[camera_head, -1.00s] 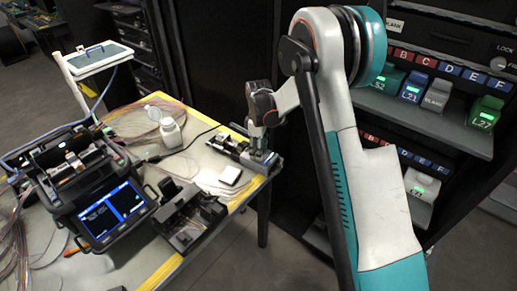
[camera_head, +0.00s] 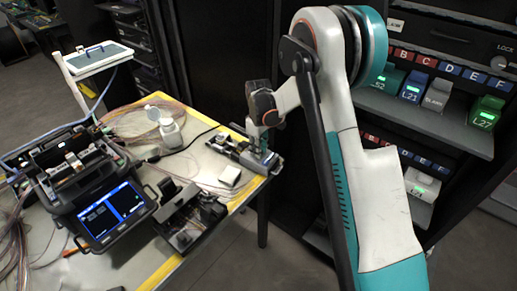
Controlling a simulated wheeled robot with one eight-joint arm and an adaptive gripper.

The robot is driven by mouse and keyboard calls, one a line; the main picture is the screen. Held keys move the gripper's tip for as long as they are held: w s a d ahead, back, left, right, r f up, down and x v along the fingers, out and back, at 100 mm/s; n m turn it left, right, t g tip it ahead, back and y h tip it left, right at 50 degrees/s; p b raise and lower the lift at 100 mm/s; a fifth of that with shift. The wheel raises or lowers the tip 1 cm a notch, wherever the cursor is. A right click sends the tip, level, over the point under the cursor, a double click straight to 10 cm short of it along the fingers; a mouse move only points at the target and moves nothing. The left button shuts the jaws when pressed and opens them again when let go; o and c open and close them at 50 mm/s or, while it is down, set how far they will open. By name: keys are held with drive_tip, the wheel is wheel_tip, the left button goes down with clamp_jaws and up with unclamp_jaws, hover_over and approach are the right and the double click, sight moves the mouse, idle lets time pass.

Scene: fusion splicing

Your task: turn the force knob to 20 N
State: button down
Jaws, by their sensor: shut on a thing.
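My gripper (camera_head: 264,142) is at the right edge of the table, pointing down over the right end of a small grey and black device (camera_head: 238,152). Its fingers are closed on a part at that end, which looks to be the force knob; the fingers hide most of it. The knob's marks and setting are too small to read.
A fusion splicer (camera_head: 85,185) with a lit blue screen stands on the left of the table (camera_head: 115,265). A rack (camera_head: 430,115) with labelled modules is at the right.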

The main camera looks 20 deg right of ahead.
drive_tip(key=m, duration=0.4)
drive_tip(key=shift+m, duration=2.6)
drive_tip(key=c, duration=1.3)
unclamp_jaws()
drive_tip(key=shift+c, duration=0.2)
wheel_tip(320, 180, up, 12)
